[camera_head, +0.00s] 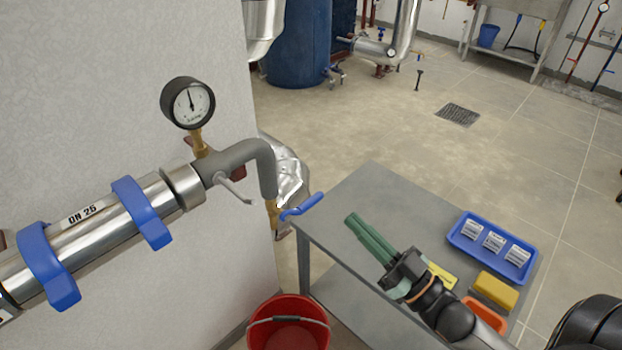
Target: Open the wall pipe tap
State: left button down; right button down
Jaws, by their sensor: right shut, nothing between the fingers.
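The wall pipe (95,240) with blue clamps runs along the left wall and ends in a grey downward elbow (262,160). Below it sits a brass tap (272,213) with a blue lever handle (302,206), which points right and slightly up. My right gripper (354,222) has green fingers and comes in from the lower right, above the grey table. It is shut and empty, its tips to the right of the blue handle and apart from it. My left gripper is not in view.
A pressure gauge (188,102) stands on the pipe. A red bucket (288,335) is on the floor below the tap. The grey table (345,197) holds a blue tray (468,252), a yellow sponge (495,291) and an orange item. Open floor lies behind the table.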

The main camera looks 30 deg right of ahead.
aim_at(303, 206)
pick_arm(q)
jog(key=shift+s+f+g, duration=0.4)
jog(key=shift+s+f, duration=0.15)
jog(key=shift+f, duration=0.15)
pick_arm(e)
jog(key=shift+w+d+f, duration=0.15)
jog(key=shift+w+d, duration=0.05)
jog(key=shift+d, duration=0.25)
